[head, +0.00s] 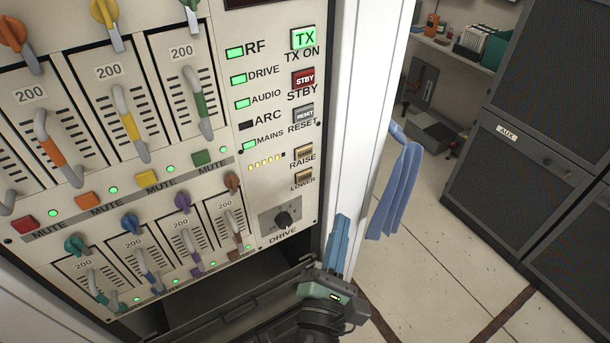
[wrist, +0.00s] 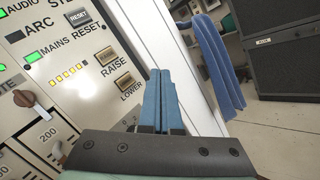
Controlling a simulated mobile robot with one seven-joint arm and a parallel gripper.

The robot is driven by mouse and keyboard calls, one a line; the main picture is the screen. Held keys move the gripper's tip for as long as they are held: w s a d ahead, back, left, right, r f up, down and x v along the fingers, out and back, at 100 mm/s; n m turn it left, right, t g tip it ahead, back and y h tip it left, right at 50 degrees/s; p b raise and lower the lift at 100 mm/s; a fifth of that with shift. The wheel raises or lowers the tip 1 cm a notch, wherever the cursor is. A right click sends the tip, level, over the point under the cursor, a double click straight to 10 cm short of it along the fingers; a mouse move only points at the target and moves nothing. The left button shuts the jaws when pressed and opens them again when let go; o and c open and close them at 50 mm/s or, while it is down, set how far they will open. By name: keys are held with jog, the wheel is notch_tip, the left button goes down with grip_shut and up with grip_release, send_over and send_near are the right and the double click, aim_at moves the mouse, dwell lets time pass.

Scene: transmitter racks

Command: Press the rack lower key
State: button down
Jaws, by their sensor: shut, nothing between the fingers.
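The lower key (head: 303,177) is a small amber-brown square button with the label LOWER under it, on the right side of the cream rack panel. It also shows in the wrist view (wrist: 125,81), just left of my fingertips. My gripper (head: 342,216) has blue fingers, shut together and empty. In the head view it is below and to the right of the key, in front of the white rack edge. In the wrist view the fingertips (wrist: 160,72) appear beside the key; I cannot tell the depth between them, and no contact is visible.
The similar raise key (head: 303,154) is right above the lower key. The drive knob (head: 283,218) is below it. A blue cloth (head: 396,190) hangs right of the rack edge. A dark AUX cabinet (head: 530,110) stands far right. The floor between is clear.

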aim_at(312, 174)
jog(key=w+a+p, duration=0.1)
jog(key=w+a, duration=0.4)
jog(key=w, duration=0.2)
jog(key=shift+p, duration=0.35)
jog(key=shift+w+a, duration=0.2)
dwell(1.8)
jog(key=shift+w+a, duration=0.1)
jog(key=shift+w, duration=0.1)
jog(key=shift+w+a, duration=0.25)
jog(key=shift+w, duration=0.05)
dwell(0.7)
jog(key=shift+s+d, duration=0.1)
jog(key=shift+s, duration=0.05)
jog(key=shift+s+d+b, duration=0.3)
jog(key=shift+s+d, duration=0.1)
jog(key=shift+s, duration=0.1)
dwell(0.4)
